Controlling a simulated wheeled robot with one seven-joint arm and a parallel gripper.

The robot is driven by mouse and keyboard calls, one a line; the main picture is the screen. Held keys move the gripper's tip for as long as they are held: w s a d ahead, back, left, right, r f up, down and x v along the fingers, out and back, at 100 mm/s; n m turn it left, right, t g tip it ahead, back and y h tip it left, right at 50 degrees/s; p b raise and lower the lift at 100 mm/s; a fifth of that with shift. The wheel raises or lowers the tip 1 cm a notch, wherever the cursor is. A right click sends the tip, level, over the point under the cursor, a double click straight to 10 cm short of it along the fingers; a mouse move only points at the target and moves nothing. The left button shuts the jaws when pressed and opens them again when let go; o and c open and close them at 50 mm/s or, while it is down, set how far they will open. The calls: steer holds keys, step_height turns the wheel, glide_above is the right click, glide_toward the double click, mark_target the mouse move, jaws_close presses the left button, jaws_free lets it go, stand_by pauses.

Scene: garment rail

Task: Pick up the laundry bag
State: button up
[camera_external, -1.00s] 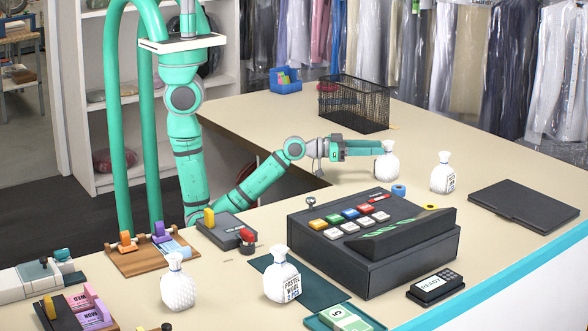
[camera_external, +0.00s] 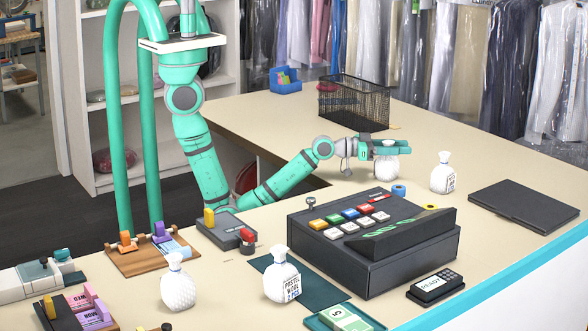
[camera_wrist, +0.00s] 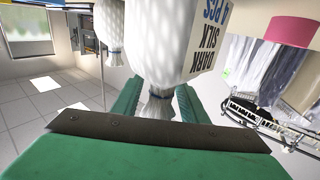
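A white laundry bag (camera_external: 386,168) stands on the counter beyond the cash register. My gripper (camera_external: 391,147) reaches in from the left, with its green fingers on either side of the bag's tied neck. In the wrist view the bag (camera_wrist: 158,40) appears with dark print reading DARK SILK, 4 PCS. Its narrow neck lies between the two fingers (camera_wrist: 158,103), close to both. Whether they press on it cannot be told. Other white bags stand on the counter: one just to the right (camera_external: 443,175), one labelled PASTEL WOOL (camera_external: 282,278) and one at front left (camera_external: 178,285).
The black cash register (camera_external: 375,245) stands in front of the gripper. A black wire basket (camera_external: 354,104) is behind it. A dark folder (camera_external: 522,204) lies to the right. A blue tape roll (camera_external: 398,191) sits near the bag.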

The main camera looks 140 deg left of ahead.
jaws_close()
steer(key=shift+r, duration=0.15)
step_height(320, 180, up, 18)
stand_by(0.6)
